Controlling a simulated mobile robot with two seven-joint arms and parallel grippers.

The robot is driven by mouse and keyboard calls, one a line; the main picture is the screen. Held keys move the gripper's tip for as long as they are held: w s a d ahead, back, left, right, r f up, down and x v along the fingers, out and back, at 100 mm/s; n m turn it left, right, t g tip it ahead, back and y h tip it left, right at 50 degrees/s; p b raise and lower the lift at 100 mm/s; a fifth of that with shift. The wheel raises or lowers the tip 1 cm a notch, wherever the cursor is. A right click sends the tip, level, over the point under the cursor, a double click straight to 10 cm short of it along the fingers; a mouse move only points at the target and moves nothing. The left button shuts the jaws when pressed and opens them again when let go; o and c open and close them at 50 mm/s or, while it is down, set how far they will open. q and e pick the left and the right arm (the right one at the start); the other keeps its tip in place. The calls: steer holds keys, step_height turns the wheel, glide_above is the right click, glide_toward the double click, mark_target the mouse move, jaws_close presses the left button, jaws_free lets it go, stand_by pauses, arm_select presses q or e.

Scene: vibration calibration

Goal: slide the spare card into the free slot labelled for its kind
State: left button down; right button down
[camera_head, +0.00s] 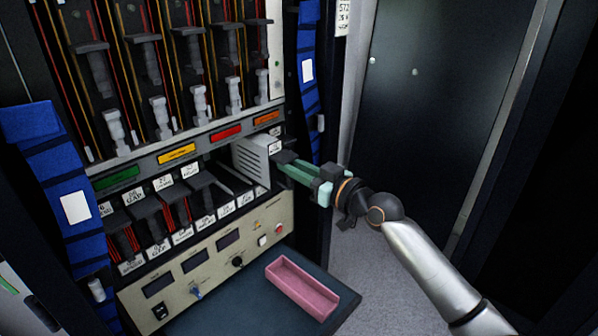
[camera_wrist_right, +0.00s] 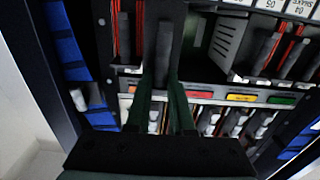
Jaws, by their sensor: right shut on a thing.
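My right gripper (camera_head: 290,162) reaches the rack from the right, at the right end of the lower card row. In the wrist view the right gripper (camera_wrist_right: 163,92) is shut on the dark handle of a card (camera_wrist_right: 163,55), in front of the lower row. In the head view most of that card is hidden, so how deep it sits cannot be told. A pale vented module (camera_head: 252,158) stands just left of the gripper; it also shows in the wrist view (camera_wrist_right: 230,42). Small white slot labels (camera_head: 183,237) run below the lower row; most are too small to read. My left gripper is out of view.
A strip with green, yellow, red (camera_head: 227,132) and orange tags divides the rows. The upper row holds several cards with white handles (camera_head: 161,117). Below are a control panel (camera_head: 215,262) and a dark shelf (camera_head: 250,310) bearing an empty pink tray (camera_head: 277,268). Blue straps (camera_head: 52,150) line the sides.

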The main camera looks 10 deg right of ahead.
mark_target(273, 162)
steer(key=shift+b+x, duration=0.75)
steer(key=shift+x, duration=0.8)
steer(key=shift+r, duration=0.1)
steer(key=shift+w+a, duration=0.2)
steer(key=shift+b+x, duration=0.75)
steer(key=shift+b, duration=0.05)
steer(key=shift+w+a, duration=0.1)
steer(key=shift+w, duration=0.15)
steer(key=shift+w+a+b, duration=0.15)
steer(key=shift+a+b, duration=0.05)
steer(key=shift+b, duration=0.3)
steer(key=c, duration=0.7)
jaws_free()
steer(key=shift+w, duration=0.1)
steer(key=shift+f+b, duration=0.6)
steer(key=shift+f, duration=0.15)
